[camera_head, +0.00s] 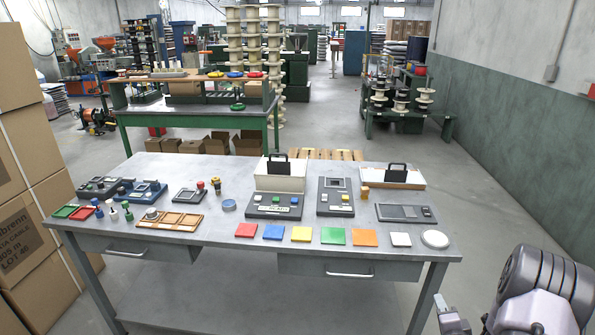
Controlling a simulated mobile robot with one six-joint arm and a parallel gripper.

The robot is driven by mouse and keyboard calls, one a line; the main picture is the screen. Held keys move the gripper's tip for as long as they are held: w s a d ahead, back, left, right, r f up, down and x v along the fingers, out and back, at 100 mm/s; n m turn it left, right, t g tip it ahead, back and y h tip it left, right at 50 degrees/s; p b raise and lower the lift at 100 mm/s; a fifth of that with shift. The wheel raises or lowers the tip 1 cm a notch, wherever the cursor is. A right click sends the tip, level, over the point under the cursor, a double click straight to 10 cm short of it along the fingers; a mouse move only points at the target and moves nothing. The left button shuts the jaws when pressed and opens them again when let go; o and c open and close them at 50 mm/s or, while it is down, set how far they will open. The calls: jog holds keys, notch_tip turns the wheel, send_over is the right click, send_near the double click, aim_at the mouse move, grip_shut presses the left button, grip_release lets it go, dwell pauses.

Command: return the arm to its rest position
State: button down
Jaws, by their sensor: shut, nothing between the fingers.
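My arm (545,285) shows in the lower right corner of the head view, in front of the table's right end. It is partly cut off by the picture's edge. My gripper (442,304) shows small at the bottom edge, left of the arm's large grey joint. It is shut and empty, apart from the table and touching nothing that I can see. Its lower part is cut off by the frame.
The grey table (240,247) holds coloured tiles, control boxes, trays and a round white disc (434,239). Cardboard boxes (30,215) stack at the left. A green bench (200,113) stands behind. The floor (500,215) right of the table is clear.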

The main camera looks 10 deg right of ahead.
jog(key=w+a+r+n+g+y, duration=0.1)
jog(key=w+a+r+n+g, duration=0.1)
jog(key=a+r, duration=0.55)
jog(key=w+a+r+n+g, duration=0.2)
jog(key=a+r+n, duration=0.15)
jog(key=r, duration=0.75)
jog(key=s+a+r+n+g+y, duration=0.2)
jog(key=s+a+r+n+y, duration=0.1)
jog(key=s+a, duration=1)
jog(key=s+a+r+n+g+y, duration=0.2)
jog(key=s+a+r+n, duration=0.3)
jog(key=s+a, duration=0.8)
jog(key=shift+s+a+r+g+y, duration=0.2)
jog(key=shift+a+r+g+y, duration=0.1)
jog(key=shift+a+y, duration=0.6)
